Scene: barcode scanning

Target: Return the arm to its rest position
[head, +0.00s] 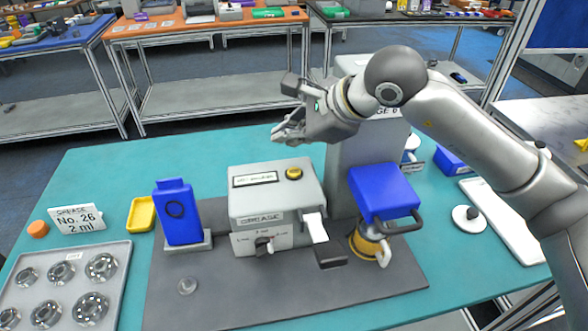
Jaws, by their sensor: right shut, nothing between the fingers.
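My right arm (470,125) comes in from the right and bends over the back of the teal table. My right gripper (284,133) is shut and empty, and points left above the table's far edge, behind the grey grease machine (277,200). It appears apart from the machine. My left gripper is not in view.
A blue scanner-like device (178,212) stands on the dark mat (200,300). A blue-topped unit (383,190) with a handle stands right of the machine. A tray of metal rings (122,285), a yellow bin (141,214) and a sign (77,219) are left. Other benches stand behind.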

